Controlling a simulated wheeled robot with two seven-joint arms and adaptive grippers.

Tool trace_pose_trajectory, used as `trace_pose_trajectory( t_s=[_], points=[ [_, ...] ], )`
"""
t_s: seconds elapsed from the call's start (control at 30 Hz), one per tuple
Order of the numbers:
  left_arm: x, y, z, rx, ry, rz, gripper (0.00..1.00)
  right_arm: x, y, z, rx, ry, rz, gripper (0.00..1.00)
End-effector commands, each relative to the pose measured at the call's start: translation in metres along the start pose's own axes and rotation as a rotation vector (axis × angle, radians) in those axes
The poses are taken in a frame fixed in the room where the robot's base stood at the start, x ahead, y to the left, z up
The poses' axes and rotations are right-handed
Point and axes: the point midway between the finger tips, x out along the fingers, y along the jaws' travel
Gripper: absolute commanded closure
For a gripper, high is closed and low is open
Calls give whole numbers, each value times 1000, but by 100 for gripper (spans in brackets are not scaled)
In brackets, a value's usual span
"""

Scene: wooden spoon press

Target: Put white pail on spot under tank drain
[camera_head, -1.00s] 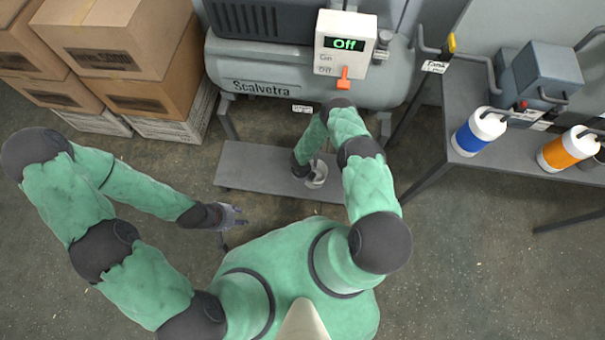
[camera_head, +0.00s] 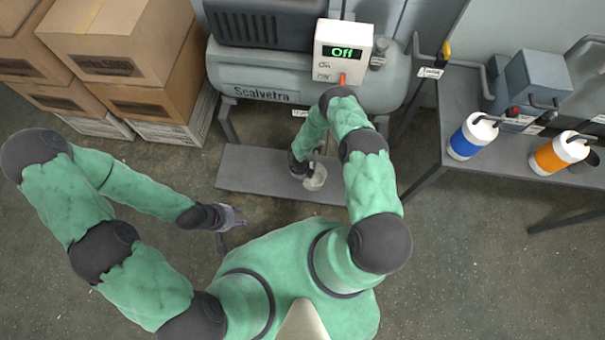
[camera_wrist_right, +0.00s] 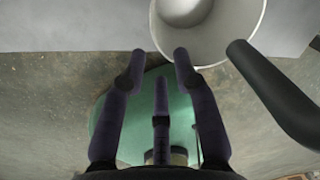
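The white pail (camera_head: 317,181) stands on the grey platform (camera_head: 245,170) under the compressor tank (camera_head: 275,88), partly hidden by my right forearm. In the right wrist view, the pail (camera_wrist_right: 228,38) is at the top, its open mouth facing the camera. My right gripper (camera_wrist_right: 160,58) has its fingers apart at the pail's lower-left rim; one fingertip overlaps the rim in the picture, and contact cannot be told. The tank drain is not clearly visible. My left gripper (camera_head: 239,216) is apart from everything over the floor, fingers spread, empty.
Cardboard boxes (camera_head: 125,50) stand at left. A table at right holds a blue-white bottle (camera_head: 473,135) and an orange-white bottle (camera_head: 560,153). Floor is clear in front.

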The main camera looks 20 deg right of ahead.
Motion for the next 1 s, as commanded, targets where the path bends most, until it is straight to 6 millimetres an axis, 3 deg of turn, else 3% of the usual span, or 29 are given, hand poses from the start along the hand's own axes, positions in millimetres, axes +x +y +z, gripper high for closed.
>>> trace_pose_trajectory(
  t_s=[0.03,0.13,0.37,0.53,0.67,0.8,1.0],
  points=[
    [-7,2,0,0,0,0,60,-14,-1,1,-1,-1,-1,69],
    [-12,4,0,0,0,0,60,-29,-1,1,-1,-1,-1,69],
    [-18,6,1,0,0,0,60,-48,1,-1,4,2,2,69],
    [-18,6,1,0,0,0,60,-64,14,-18,194,58,59,69],
    [-18,6,1,0,0,0,60,-95,41,-47,581,175,147,69],
    [-18,6,1,0,0,0,60,-139,72,-75,1093,332,214,69],
    [-18,6,1,0,0,0,60,-200,102,-97,1841,543,223,69]
  ],
)
